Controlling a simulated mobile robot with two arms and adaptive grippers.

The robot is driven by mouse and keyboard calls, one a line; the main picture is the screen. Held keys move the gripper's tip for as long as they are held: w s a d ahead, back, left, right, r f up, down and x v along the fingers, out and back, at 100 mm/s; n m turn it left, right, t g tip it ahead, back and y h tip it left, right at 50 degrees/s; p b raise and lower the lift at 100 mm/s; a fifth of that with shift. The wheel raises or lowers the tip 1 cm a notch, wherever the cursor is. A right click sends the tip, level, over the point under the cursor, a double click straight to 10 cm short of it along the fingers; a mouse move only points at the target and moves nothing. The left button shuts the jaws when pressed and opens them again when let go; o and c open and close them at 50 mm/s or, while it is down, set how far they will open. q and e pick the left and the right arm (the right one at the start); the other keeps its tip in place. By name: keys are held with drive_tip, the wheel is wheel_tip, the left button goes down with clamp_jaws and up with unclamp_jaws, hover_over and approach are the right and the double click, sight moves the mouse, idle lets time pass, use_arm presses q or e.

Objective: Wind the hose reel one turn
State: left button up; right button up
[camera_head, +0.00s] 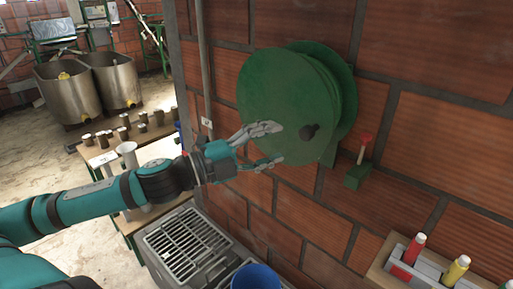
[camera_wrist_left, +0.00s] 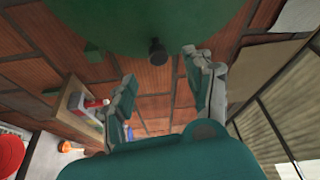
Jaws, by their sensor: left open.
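The green hose reel (camera_head: 283,108) is mounted on the brick wall, with a dark crank knob (camera_head: 309,132) low on the right of its round face. My left gripper (camera_head: 275,144) is open and empty in front of the lower face of the reel, left of the knob. In the left wrist view the reel (camera_wrist_left: 130,22) fills the top, and the knob (camera_wrist_left: 157,50) shows beyond and between the open fingers (camera_wrist_left: 160,84), apart from them. My right gripper is in neither view.
A green box with a red-topped lever (camera_head: 359,166) is on the wall right of the reel. A shelf (camera_head: 385,262) with colored bottles is at lower right. A grey slatted crate (camera_head: 186,243) and blue bucket (camera_head: 256,277) stand below. A table with small jars (camera_head: 122,133) is at left.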

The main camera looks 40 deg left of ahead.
use_arm(q)
drive_tip(key=shift+v, duration=1.3)
